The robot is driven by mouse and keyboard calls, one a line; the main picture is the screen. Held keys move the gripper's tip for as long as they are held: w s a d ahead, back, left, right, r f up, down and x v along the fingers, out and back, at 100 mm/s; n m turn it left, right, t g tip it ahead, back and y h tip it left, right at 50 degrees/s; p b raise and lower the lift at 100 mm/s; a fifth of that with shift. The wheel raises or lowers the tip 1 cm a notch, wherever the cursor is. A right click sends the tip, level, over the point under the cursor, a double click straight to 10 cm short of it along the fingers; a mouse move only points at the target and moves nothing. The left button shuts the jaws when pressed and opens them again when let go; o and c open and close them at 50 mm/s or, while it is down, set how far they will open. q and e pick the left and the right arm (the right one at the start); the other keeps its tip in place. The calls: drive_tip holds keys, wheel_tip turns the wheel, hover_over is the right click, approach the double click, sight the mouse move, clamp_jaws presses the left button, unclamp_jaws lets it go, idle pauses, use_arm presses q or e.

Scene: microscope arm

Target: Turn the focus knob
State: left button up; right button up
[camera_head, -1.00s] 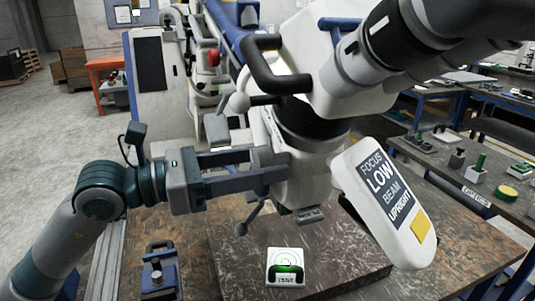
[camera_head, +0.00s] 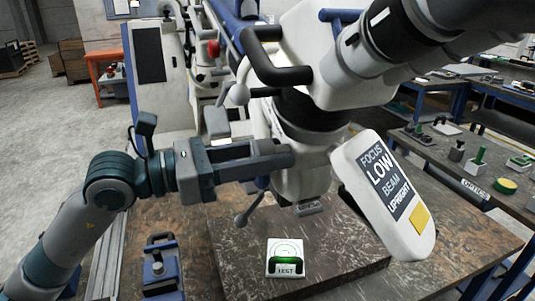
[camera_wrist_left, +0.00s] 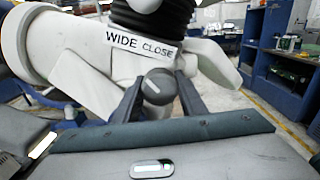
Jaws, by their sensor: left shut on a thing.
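The white microscope head (camera_head: 300,170) hangs over a dark base plate. My left gripper (camera_head: 285,156) reaches in from the left against the side of the head. In the left wrist view, a round dark grey knob (camera_wrist_left: 158,86) with a white line sits between the two fingers of the left gripper (camera_wrist_left: 157,92), which are shut on it. A "WIDE CLOSE" label (camera_wrist_left: 140,45) is above the knob. In the head view the fingers hide the knob. A white panel (camera_head: 385,190) reads "FOCUS LOW BEAM UPRIGHT". My right gripper is not in view.
A white test card (camera_head: 285,272) with a green handle-like part lies on the base plate (camera_head: 235,245) below the head. A blue clamp-like fixture (camera_head: 160,270) stands at the front left. A side bench (camera_head: 470,165) with small items is at the right.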

use_arm(q)
drive_tip(key=shift+f+m+b, duration=0.1)
drive_tip(key=shift+m+b, duration=0.5)
drive_tip(key=shift+b, duration=0.6)
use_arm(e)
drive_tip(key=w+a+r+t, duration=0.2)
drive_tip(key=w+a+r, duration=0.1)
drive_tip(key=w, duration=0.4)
use_arm(q)
drive_tip(key=m+b, duration=0.2)
drive_tip(key=b, duration=0.1)
drive_tip(key=shift+f, duration=0.1)
drive_tip(key=m+b, duration=0.2)
drive_tip(key=b, duration=0.2)
drive_tip(key=shift+w, duration=0.1)
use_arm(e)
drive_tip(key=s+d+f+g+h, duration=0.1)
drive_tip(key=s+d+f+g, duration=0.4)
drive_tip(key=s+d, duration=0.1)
use_arm(q)
drive_tip(key=shift+r+m+b, duration=0.2)
drive_tip(key=shift+m+b, duration=0.6)
drive_tip(key=shift+b, duration=0.3)
drive_tip(key=shift+r, duration=0.1)
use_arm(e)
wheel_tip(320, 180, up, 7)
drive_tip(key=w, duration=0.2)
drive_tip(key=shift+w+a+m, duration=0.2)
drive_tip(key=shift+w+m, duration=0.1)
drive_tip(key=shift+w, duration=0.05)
